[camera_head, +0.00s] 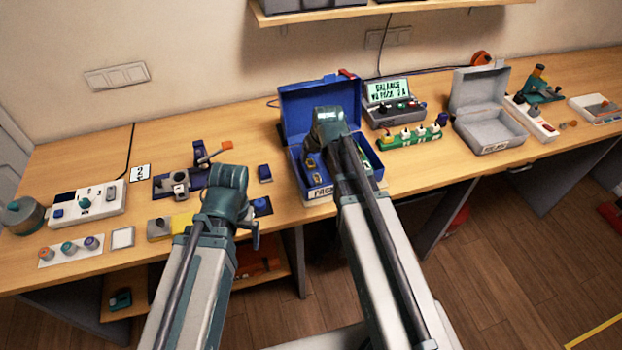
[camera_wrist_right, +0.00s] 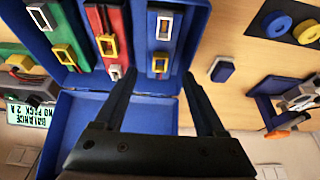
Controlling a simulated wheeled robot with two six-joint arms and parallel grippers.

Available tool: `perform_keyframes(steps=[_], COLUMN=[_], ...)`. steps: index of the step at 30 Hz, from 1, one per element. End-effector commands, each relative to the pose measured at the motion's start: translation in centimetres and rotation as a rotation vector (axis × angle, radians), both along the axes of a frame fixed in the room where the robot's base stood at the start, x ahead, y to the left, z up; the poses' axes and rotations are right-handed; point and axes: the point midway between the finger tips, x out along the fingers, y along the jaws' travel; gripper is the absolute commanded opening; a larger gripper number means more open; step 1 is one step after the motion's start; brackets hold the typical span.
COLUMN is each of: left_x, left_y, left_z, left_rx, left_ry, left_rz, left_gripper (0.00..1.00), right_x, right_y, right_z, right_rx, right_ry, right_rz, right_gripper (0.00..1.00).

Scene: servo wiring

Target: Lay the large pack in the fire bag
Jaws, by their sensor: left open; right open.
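The blue open case (camera_head: 309,103) stands at the middle of the bench, its lid raised at the back. In the right wrist view the case (camera_wrist_right: 92,112) holds packs in coloured sections, with yellow and white connectors (camera_wrist_right: 158,62). A grey open case (camera_head: 480,92), possibly the fire bag, stands to the right. My left gripper (camera_head: 256,236) is open near the bench's front edge, mostly hidden by its wrist.
A balance display (camera_head: 388,91) and a green strip with several knobs (camera_head: 411,135) stand between the cases. A white panel (camera_head: 85,205), small fixtures and a yellow block (camera_head: 181,224) occupy the left bench. A shelf (camera_head: 390,10) hangs above.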

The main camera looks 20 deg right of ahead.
Motion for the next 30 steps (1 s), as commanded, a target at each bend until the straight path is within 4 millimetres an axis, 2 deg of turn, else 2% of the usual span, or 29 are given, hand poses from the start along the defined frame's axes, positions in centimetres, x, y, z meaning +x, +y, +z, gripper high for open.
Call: perform_keyframes(steps=[1,4,17,27,30], left_x=[0.0,0.0,0.0,0.0,0.0], left_y=[0.0,0.0,0.0,0.0,0.0], left_z=[-1.5,-2.7,-3.8,-7.7,-8.3], left_rx=[0.000,0.000,0.000,0.000,0.000], left_ry=[0.000,0.000,0.000,0.000,0.000], left_rz=[0.000,0.001,0.002,0.002,0.002], left_gripper=[0.94,0.94,0.94,0.94,0.94], right_x=[0.5,1.0,1.4,2.5,2.8], right_y=[0.0,0.1,0.1,0.3,0.3], right_z=[-1.5,-2.7,-3.8,-7.7,-8.3], right_rx=[0.000,0.000,0.000,0.000,0.000], right_ry=[0.000,0.000,0.000,0.000,0.000], right_rz=[0.000,0.000,0.000,0.000,0.000], right_gripper=[0.72,0.72,0.72,0.72,0.72])
